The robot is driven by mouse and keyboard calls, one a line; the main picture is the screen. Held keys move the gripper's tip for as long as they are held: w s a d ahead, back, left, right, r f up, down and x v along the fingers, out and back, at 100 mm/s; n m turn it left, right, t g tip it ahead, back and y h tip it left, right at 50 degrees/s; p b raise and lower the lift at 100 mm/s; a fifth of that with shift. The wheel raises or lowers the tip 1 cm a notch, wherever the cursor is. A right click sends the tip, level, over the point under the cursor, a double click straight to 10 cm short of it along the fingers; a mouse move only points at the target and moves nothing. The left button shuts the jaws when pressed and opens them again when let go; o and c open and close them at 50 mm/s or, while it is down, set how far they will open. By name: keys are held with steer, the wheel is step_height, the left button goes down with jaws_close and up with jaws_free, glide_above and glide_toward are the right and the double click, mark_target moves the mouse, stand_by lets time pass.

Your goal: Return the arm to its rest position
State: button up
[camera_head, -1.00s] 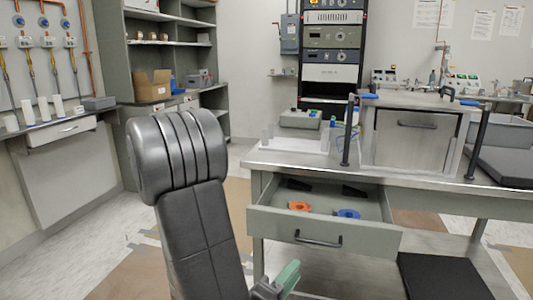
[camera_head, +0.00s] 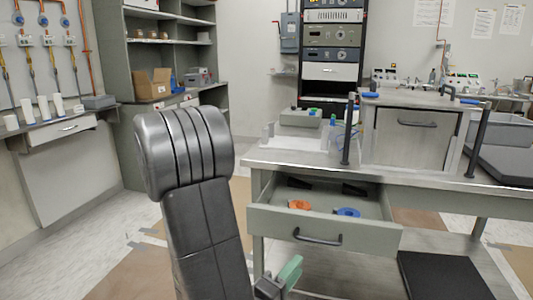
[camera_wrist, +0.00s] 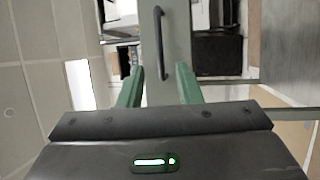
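My arm (camera_head: 190,160), dark grey and black, rises in the left middle of the head view. My gripper (camera_head: 290,268) shows only in part at the bottom, in front of the open drawer (camera_head: 275,226). In the wrist view my gripper (camera_wrist: 160,68) has its two green fingers spread apart, with nothing held between them. The drawer's dark handle (camera_wrist: 160,40) appears beyond the fingertips, apart from them as far as I can tell.
The drawer, pulled out from the metal workbench (camera_head: 290,165), holds an orange part (camera_head: 299,205) and a blue part (camera_head: 348,212). A black mat (camera_head: 440,275) lies on the lower shelf. Shelving (camera_head: 170,60) stands behind at left. Floor shows left of my arm.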

mark_target(315, 240)
steer(key=x, duration=1)
steer(key=shift+w+f, duration=0.1)
steer(key=shift+w, duration=0.35)
